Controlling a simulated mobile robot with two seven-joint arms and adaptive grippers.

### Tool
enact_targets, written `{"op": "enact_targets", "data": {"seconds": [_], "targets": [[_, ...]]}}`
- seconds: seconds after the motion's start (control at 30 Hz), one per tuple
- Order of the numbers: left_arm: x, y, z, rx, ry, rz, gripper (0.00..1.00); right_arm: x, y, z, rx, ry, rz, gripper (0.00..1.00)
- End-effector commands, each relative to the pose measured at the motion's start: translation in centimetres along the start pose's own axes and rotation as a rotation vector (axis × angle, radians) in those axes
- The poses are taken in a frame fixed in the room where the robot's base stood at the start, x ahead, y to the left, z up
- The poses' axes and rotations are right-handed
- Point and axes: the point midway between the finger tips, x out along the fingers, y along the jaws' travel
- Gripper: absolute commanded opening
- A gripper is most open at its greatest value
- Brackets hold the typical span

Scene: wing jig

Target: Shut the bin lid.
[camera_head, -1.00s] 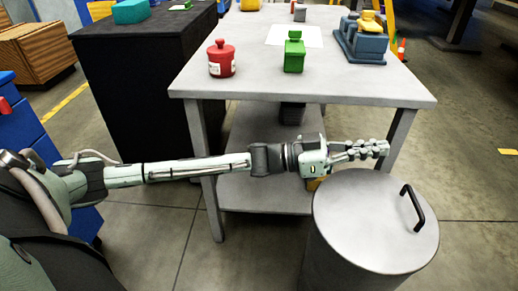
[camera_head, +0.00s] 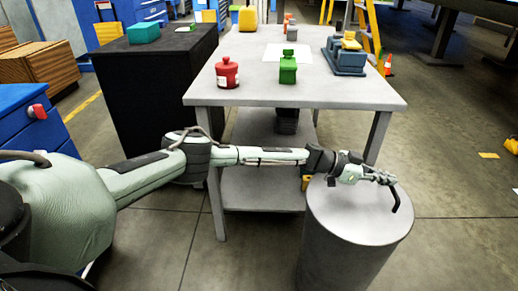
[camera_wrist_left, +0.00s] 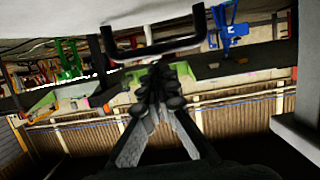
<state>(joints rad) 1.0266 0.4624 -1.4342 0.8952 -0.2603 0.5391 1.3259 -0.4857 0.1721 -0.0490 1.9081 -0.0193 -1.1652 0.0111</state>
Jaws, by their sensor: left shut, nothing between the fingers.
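The bin (camera_head: 350,255) is a grey cylinder on the floor in front of the table's right end. Its flat lid (camera_head: 345,215) lies level on top, and I see no gap at the rim. A black bar handle (camera_head: 396,199) stands at the lid's right side. My left gripper (camera_head: 388,179) is shut and empty, just above the lid beside the handle. In the left wrist view the shut fingers (camera_wrist_left: 157,75) point toward the handle (camera_wrist_left: 150,48), and the pale lid (camera_wrist_left: 60,15) fills the top. Whether they touch the handle is unclear. My right gripper is not in view.
A grey table (camera_head: 300,88) stands behind the bin, holding a red jar (camera_head: 227,74), a green bottle (camera_head: 288,69) and a blue-grey block holder (camera_head: 347,60). A black cabinet (camera_head: 160,80) stands at left. The floor right of the bin is clear.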

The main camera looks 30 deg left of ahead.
Motion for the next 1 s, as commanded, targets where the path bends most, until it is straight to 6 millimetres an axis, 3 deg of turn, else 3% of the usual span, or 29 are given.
{"op": "enact_targets", "data": {"seconds": [0.3, 1.0], "targets": [[0.84, -0.65, 0.84, -0.001, -0.046, 0.000, 0.00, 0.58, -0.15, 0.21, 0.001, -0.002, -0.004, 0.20], [0.69, -0.60, 0.71, -0.001, -0.047, 0.001, 0.00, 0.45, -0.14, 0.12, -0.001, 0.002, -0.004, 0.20]]}}
